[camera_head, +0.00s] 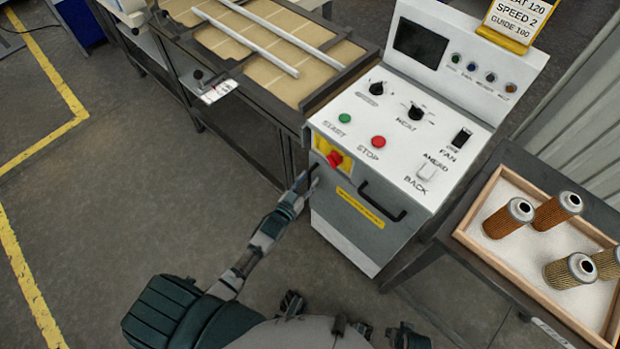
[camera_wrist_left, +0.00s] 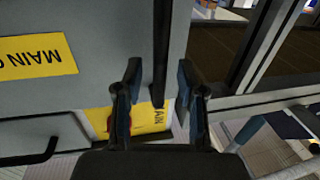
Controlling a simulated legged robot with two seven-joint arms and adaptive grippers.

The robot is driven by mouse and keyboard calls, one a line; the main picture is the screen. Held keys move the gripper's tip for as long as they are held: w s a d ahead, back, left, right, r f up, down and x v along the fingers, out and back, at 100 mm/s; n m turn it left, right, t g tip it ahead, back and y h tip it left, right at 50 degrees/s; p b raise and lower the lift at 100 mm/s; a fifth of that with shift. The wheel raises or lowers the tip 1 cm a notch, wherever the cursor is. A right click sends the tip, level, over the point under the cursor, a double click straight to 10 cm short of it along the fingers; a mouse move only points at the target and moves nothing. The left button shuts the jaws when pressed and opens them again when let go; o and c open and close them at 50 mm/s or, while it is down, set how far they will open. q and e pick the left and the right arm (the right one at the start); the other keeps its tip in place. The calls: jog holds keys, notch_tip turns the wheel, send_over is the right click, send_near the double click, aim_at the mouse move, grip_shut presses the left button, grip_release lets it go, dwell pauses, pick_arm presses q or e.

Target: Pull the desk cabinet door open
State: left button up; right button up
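The desk cabinet (camera_head: 345,222) is the grey front below the white control panel, and its door looks shut. A black bar handle (camera_head: 381,205) crosses its front in the head view. My left gripper (camera_head: 306,183) is at the cabinet's left edge, below the red knob (camera_head: 334,158) on its yellow plate. In the left wrist view the left gripper (camera_wrist_left: 160,98) is open. A dark upright bar (camera_wrist_left: 161,50) shows between its fingers, with gaps on both sides. I cannot tell how deep the bar sits. My right gripper cannot be made out.
The panel (camera_head: 405,125) carries knobs and buttons. A conveyor bench (camera_head: 265,60) stands at the left. A wooden tray (camera_head: 478,213) with several filter cartridges stands on a table at the right. The floor (camera_head: 130,200) left of the cabinet is clear.

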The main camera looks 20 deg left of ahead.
pick_arm(q)
jog(key=shift+w+d, duration=0.1)
jog(key=shift+w, duration=0.5)
grip_shut()
jog(key=shift+s, duration=0.1)
